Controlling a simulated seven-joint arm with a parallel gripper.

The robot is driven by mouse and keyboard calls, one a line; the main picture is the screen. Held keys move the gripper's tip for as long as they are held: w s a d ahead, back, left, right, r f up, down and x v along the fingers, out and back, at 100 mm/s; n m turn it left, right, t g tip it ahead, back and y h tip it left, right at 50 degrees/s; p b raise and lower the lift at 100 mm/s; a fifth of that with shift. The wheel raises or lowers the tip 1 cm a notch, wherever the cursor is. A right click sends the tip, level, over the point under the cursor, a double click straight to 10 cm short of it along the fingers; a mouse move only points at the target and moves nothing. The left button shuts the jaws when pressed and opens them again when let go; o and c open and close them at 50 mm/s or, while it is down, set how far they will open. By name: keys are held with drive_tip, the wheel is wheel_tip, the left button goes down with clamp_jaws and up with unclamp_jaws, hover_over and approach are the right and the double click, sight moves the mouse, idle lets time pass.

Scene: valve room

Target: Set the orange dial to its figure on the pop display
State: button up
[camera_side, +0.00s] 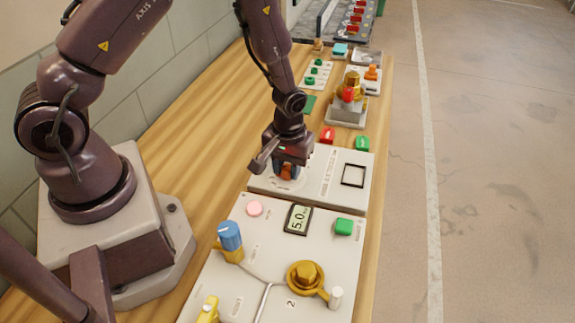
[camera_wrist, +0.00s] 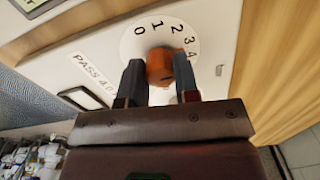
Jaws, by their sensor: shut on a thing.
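The orange dial (camera_wrist: 160,66) sits at the centre of a round white scale (camera_wrist: 140,45) with figures 0, 1, 2, 3 and 4 visible. My gripper (camera_wrist: 161,78) has a finger on each side of the dial and is shut on it. In the side view my gripper (camera_side: 286,168) hides most of the orange dial (camera_side: 287,173). The dial's pointer cannot be made out.
The dial's panel carries a black-framed square (camera_side: 354,175) and print starting PASS (camera_wrist: 95,70). The nearer panel holds a blue-topped valve (camera_side: 230,240), a brass valve (camera_side: 305,278), a pink button (camera_side: 254,208) and a green button (camera_side: 344,227).

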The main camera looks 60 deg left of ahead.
sight(287, 169)
drive_tip(key=m, duration=0.4)
drive_tip(key=shift+m, duration=0.3)
drive_tip(key=m, duration=0.4)
drive_tip(key=shift+m, duration=0.4)
drive_tip(key=o, duration=0.9)
drive_tip(key=shift+o, duration=0.2)
wheel_tip(287, 169, up, 13)
drive_tip(key=shift+d, duration=0.15)
drive_tip(key=shift+s, duration=0.15)
